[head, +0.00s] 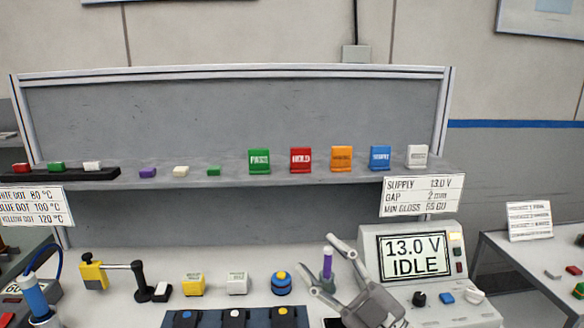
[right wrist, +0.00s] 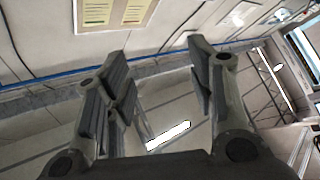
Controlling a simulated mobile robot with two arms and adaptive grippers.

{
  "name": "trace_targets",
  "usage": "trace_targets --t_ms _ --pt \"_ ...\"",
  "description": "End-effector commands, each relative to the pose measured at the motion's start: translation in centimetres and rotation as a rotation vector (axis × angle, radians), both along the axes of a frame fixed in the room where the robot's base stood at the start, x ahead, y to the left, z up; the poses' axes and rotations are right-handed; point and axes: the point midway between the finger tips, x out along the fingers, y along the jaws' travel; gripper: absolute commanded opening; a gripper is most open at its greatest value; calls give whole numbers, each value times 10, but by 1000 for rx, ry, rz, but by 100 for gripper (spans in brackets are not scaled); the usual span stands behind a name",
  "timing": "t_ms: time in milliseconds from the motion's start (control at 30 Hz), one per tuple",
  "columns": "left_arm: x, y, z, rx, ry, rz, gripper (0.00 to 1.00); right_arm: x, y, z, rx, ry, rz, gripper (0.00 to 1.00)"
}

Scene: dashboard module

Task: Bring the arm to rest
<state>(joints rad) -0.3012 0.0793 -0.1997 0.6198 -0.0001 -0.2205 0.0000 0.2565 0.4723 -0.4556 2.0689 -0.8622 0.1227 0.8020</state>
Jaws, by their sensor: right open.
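My right gripper (head: 322,266) shows at the lower middle of the head view, over the bench just left of the display unit (head: 414,255). Its two fingers are spread apart. In the right wrist view, my right gripper (right wrist: 158,68) is open and nothing is between its fingers; wall and floor show behind them. A purple-topped upright item (head: 327,262) stands behind or beside the fingers in the head view; I cannot tell how far apart they are. My left gripper is not in view.
A grey shelf (head: 330,176) holds several coloured labelled blocks and small pieces. On the bench are a yellow and black fixture (head: 93,273), a yellow block (head: 193,284), a white block (head: 237,283), a blue round button (head: 281,284) and a dark blue tray (head: 258,317). The display reads "13.0 V IDLE".

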Motion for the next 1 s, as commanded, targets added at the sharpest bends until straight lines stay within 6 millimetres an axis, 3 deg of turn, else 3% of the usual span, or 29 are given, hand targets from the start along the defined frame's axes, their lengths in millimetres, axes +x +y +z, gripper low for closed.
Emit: trace_targets --t_ms 167,267,367,500,600,800,1000 --pt "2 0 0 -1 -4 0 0 17 -66 -49 189 277 -325 51" --pt "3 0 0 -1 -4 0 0 14 -102 -98 234 477 -494 51" --pt "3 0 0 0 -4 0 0 -5 -131 -155 240 704 -640 51" --pt "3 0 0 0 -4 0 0 -58 -156 -239 184 1052 -786 51" --pt "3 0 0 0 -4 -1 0 -105 -162 -284 119 1275 -836 51" --pt "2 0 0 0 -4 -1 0 -189 -160 -335 -12 1606 -845 51" --pt "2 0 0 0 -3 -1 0 -264 -151 -357 -137 1863 -795 51"
